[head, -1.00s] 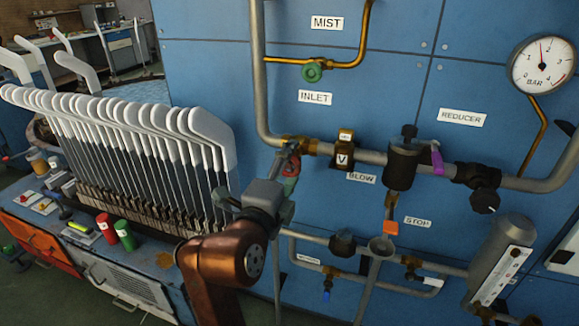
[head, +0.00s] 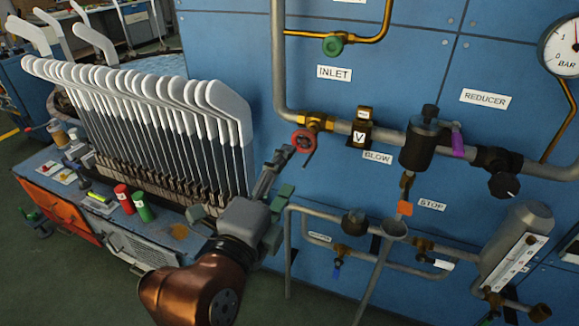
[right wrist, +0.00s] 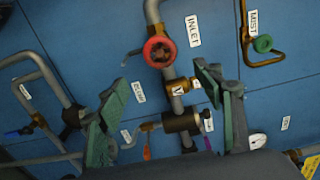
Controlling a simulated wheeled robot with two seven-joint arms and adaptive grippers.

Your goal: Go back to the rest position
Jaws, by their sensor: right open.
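My right gripper (head: 284,180) is open and empty in front of the blue panel, below and left of the red handwheel (head: 303,142) by the INLET label. A gap shows between the gripper and the wheel. In the right wrist view the two green-padded fingers (right wrist: 158,80) stand wide apart with nothing between them. The red handwheel (right wrist: 159,52) shows beyond them. My copper-coloured right arm comes in from the bottom of the head view. My left gripper is in neither view.
A rack of white-topped sock boards (head: 150,120) stands left of my right gripper on a bench (head: 95,215). Red (head: 124,198) and green (head: 143,206) cylinders stand at its front.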

